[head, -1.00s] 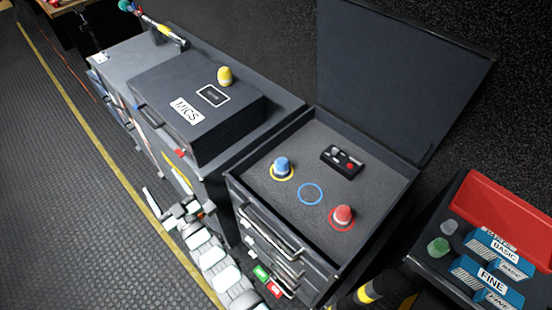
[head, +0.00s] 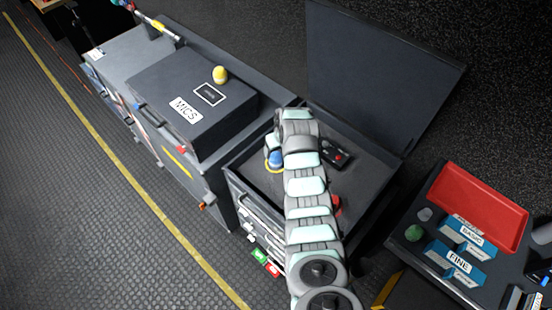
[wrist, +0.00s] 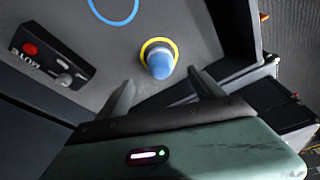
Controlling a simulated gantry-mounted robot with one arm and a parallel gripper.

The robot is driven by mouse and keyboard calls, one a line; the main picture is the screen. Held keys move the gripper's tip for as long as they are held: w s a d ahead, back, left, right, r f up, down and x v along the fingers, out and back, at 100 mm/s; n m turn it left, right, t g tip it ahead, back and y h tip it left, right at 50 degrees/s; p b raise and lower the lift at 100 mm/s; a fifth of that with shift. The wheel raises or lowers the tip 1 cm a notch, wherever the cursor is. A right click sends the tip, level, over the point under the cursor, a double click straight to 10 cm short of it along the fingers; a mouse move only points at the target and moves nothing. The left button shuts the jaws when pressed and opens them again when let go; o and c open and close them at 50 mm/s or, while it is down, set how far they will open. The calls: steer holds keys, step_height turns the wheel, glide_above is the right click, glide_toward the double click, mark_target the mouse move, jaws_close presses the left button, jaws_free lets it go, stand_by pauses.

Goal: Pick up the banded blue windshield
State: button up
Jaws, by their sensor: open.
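The blue windshield (head: 276,159) stands inside a yellow ring on the grey top of the drawer case, partly hidden by my arm in the head view. It is a small rounded blue knob in the wrist view (wrist: 160,62). My gripper (wrist: 162,84) is open, with one finger on either side of the windshield's line and the fingertips pointing toward it. They appear short of it, with no contact visible. In the head view my gripper (head: 270,143) is at the windshield, mostly hidden by my arm.
A black mute box (head: 334,154) lies close by on the case top. A red windshield (head: 337,206) is mostly behind my arm. An empty blue ring (wrist: 113,8) shows in the wrist view. The raised lid (head: 380,75) stands behind. A yellow windshield (head: 220,74) sits on the MICS case (head: 168,118).

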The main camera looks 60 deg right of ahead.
mark_target(277, 156)
steer(key=b+x, duration=0.3)
steer(key=x, duration=0.1)
steer(key=shift+f, duration=0.35)
steer(key=shift+w+d+f+b, duration=0.15)
steer(key=shift+f+b, duration=0.1)
steer(key=shift+b, duration=0.2)
steer(key=b+x, duration=0.5)
steer(key=shift+r, duration=0.1)
steer(key=c, duration=1.4)
